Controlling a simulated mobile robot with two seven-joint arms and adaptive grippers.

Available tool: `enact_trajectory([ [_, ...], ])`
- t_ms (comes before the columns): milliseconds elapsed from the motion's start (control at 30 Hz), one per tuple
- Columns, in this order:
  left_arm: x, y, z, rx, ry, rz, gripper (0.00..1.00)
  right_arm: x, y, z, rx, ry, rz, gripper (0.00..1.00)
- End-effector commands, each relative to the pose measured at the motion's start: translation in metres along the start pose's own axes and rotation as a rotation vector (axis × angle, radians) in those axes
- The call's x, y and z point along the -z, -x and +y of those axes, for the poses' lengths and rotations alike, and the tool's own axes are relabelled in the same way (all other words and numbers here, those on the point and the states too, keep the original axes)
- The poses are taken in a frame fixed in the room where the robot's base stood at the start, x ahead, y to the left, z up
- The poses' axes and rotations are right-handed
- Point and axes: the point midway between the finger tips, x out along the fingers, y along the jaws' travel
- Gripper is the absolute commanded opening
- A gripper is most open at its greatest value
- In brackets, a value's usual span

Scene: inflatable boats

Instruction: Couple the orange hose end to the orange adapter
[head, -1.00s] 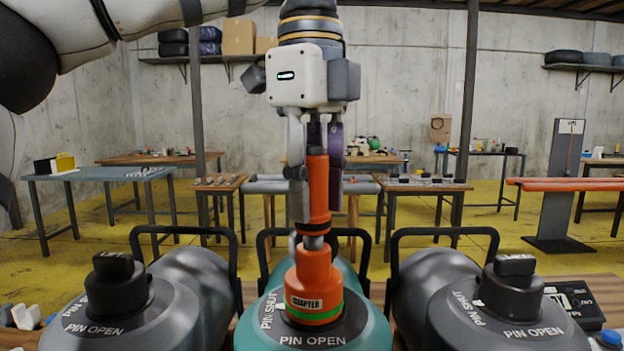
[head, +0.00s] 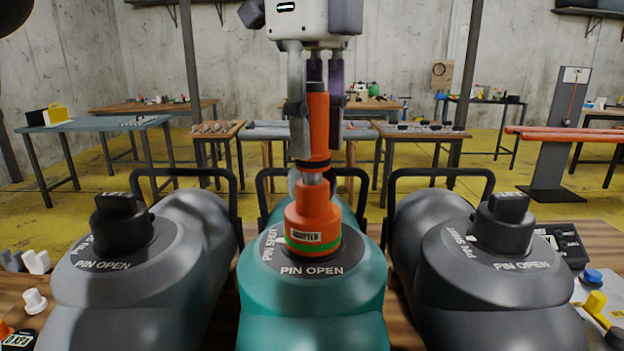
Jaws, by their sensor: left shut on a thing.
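The orange adapter (head: 313,218) with a green band sits upright on the valve of the teal boat (head: 311,307), in the middle of the head view. My left gripper (head: 317,140) points down from above and is shut on the orange hose end (head: 318,128). The hose end stands upright directly over the adapter. My right gripper is not in view.
Grey boats with black-capped valves lie at the left (head: 123,222) and right (head: 503,222). Black carry handles (head: 185,172) rise behind them. A yellow tool (head: 596,305) and a small black device (head: 562,243) lie at the right. Other tables stand far behind.

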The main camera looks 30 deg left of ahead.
Motion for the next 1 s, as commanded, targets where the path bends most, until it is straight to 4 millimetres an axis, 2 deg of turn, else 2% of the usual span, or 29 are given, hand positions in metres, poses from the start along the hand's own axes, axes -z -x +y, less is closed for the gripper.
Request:
enact_trajectory([
  [433,0.000,0.000,0.000,0.000,0.000,0.000,0.01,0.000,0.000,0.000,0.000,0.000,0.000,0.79],
  [1000,0.000,-0.010,0.000,0.001,0.000,-0.001,0.01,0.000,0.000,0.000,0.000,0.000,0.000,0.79],
])
